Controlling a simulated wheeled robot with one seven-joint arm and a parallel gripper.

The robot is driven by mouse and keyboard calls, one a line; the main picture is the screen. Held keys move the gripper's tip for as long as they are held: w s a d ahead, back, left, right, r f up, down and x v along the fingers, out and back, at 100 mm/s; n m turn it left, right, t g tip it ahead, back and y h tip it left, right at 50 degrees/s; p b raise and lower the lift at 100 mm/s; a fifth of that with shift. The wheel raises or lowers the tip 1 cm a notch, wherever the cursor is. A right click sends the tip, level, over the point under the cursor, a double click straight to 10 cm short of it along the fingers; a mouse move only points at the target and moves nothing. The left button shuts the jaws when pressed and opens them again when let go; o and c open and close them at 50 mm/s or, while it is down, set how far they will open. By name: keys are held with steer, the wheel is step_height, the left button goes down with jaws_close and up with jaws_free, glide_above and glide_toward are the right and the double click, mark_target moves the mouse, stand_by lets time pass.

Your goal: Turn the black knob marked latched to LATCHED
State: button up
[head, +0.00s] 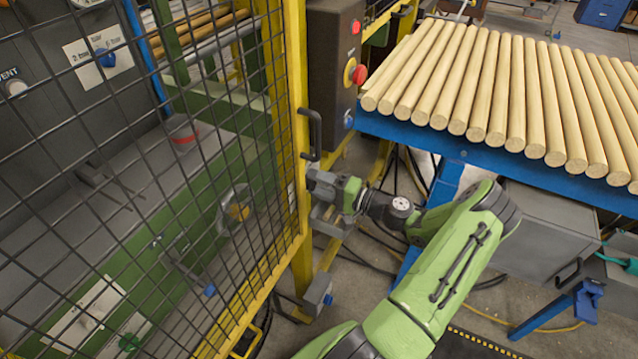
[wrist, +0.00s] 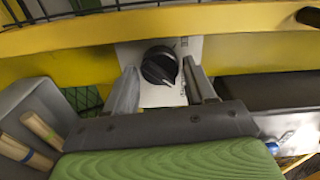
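The black knob (wrist: 159,66) sits on a pale plate (wrist: 188,48) on the yellow frame in the wrist view. A light mark shows near its lower right edge. Any lettering on the plate is too small to read. My gripper (wrist: 161,78) is open, with one finger to the left of the knob and one to the right. Gaps show between the fingers and the knob. In the head view my gripper (head: 318,186) is at the yellow post by the fence, and the knob is hidden there.
A yellow mesh fence (head: 297,100) with a black handle (head: 312,135) stands beside my gripper. A dark control box (head: 333,65) with red buttons is above. A blue-edged table (head: 480,148) with several wooden rods is at the right. A grey box (wrist: 30,110) holding wooden sticks is close left in the wrist view.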

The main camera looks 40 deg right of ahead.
steer(key=p+v, duration=0.1)
steer(key=v, duration=1.4)
steer(key=shift+s, duration=0.4)
steer(key=shift+d, duration=0.1)
